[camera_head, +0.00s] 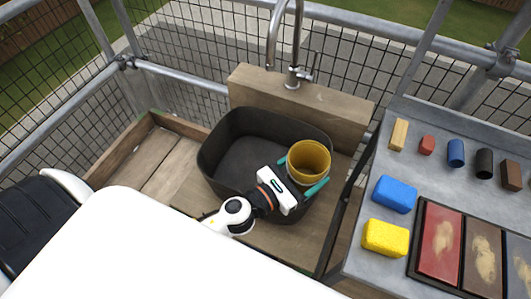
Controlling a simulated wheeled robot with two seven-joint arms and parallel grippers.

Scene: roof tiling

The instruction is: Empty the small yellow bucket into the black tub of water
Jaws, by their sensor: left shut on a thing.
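The small yellow bucket (309,157) is at the right side of the black tub (215,150), overlapping its right rim in the picture. The bucket looks upright, with its mouth facing up toward the camera; I cannot tell what is inside. My left gripper (301,174), white with teal fingertips, is shut on the bucket from the near side. The tub has a dark interior, and I cannot make out a water surface in it. The gripper and bucket hide the tub's near right corner. My right gripper is not in view.
A metal tap (291,75) rises from a wooden board (340,118) behind the tub. At right, a grey table (385,180) holds a blue sponge (394,194), a yellow sponge (386,238), several small blocks and a tray (415,262) with coloured panels. Mesh railings enclose the area.

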